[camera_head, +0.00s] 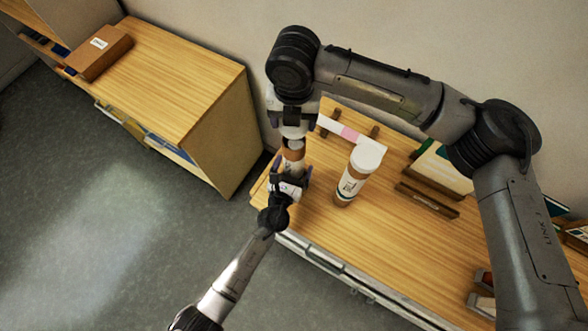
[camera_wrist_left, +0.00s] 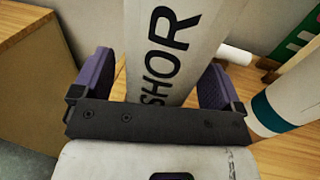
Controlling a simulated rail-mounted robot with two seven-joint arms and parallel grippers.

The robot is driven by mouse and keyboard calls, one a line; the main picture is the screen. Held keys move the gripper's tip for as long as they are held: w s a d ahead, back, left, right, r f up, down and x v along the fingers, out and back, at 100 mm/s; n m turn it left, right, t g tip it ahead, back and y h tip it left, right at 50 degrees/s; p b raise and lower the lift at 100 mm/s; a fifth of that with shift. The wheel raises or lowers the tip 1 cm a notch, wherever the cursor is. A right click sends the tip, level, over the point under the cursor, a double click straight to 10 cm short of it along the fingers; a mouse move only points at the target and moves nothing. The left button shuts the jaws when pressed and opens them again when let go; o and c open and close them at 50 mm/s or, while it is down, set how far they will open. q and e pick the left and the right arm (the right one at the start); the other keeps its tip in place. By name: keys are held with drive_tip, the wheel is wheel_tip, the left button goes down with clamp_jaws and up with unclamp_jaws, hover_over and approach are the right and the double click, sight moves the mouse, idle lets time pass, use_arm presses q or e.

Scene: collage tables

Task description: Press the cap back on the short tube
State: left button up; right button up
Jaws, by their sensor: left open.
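The short tube (camera_head: 294,158) stands at the table's near left corner, with a brown band showing above my left gripper. My left gripper (camera_head: 290,182) is open around its lower part; in the left wrist view the white label reading "SHOR" (camera_wrist_left: 165,50) lies between the purple fingers. My right gripper (camera_head: 293,122) is directly above, fingers pointing down at the tube's top. A white piece, apparently the cap (camera_head: 293,131), shows between its fingers. Whether the fingers grip it, and whether it is seated on the tube, I cannot tell.
A second tube (camera_head: 358,176) with a white top stands to the right, also in the left wrist view (camera_wrist_left: 295,98). Behind it lies a white roll with a pink band (camera_head: 347,132). Wooden strips (camera_head: 428,200) lie further right. The table's front middle (camera_head: 370,245) is clear.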

use_arm(q)
drive_tip(key=c, duration=1.4)
drive_tip(key=shift+o, duration=0.2)
use_arm(e)
hover_over(294, 146)
drive_tip(key=shift+f, duration=2.45)
drive_tip(key=shift+f, duration=0.9)
drive_tip(key=shift+f, duration=0.65)
drive_tip(key=o, duration=1)
drive_tip(key=shift+c, duration=0.2)
